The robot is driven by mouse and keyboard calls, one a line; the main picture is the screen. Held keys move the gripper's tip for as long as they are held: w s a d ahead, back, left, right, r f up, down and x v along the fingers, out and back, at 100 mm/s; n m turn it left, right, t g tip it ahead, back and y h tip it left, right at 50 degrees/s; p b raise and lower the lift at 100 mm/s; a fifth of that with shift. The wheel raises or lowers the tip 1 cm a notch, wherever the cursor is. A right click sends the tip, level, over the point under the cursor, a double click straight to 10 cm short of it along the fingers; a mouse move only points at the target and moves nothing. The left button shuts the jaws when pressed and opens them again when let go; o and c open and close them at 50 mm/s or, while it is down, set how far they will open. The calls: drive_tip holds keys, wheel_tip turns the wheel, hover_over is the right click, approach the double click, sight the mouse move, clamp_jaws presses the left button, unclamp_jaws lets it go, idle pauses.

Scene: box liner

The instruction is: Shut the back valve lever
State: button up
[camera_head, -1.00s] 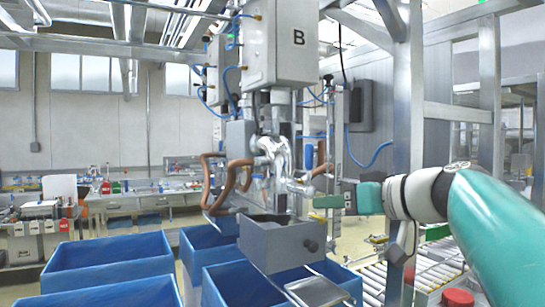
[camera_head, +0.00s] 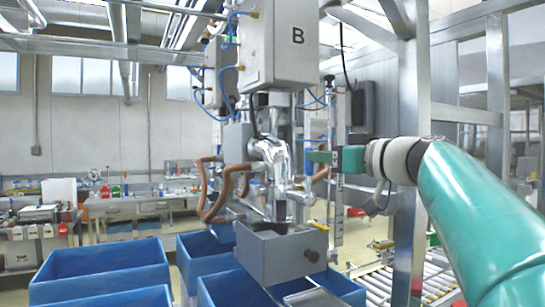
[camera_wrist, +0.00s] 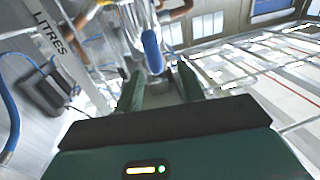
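A blue lever handle (camera_wrist: 152,52) shows in the wrist view, just ahead of my gripper (camera_wrist: 160,86) and near the line between its fingers. It looks like the back valve lever. The two green fingers are apart with nothing held between them; I cannot tell if either touches the lever. In the head view my gripper (camera_head: 312,157) reaches leftward to the right side of the shiny valve pipework (camera_head: 273,158).
A grey box marked B (camera_head: 282,45) hangs above the pipework. A grey hopper (camera_head: 280,254) and blue bins (camera_head: 105,268) lie below. Brown hoses (camera_head: 208,190) curve at the left. A steel post (camera_head: 408,150) stands close behind my arm. A measuring scale (camera_wrist: 55,40) is at the left in the wrist view.

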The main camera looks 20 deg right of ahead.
sight(309, 175)
drive_tip(key=x, duration=0.4)
drive_tip(key=d+f+x, duration=0.1)
drive_tip(key=x, duration=0.1)
drive_tip(key=shift+w, duration=0.3)
drive_tip(key=shift+s+a+r, duration=0.15)
drive_tip(key=shift+s+r, duration=0.2)
drive_tip(key=shift+s, duration=0.4)
drive_tip(key=shift+w+f, duration=0.15)
drive_tip(key=shift+w, duration=0.2)
drive_tip(key=shift+c, duration=0.9)
drive_tip(key=shift+w+f, duration=0.1)
drive_tip(key=shift+w, duration=0.1)
drive_tip(key=c, duration=0.4)
drive_tip(key=shift+s, duration=0.2)
clamp_jaws()
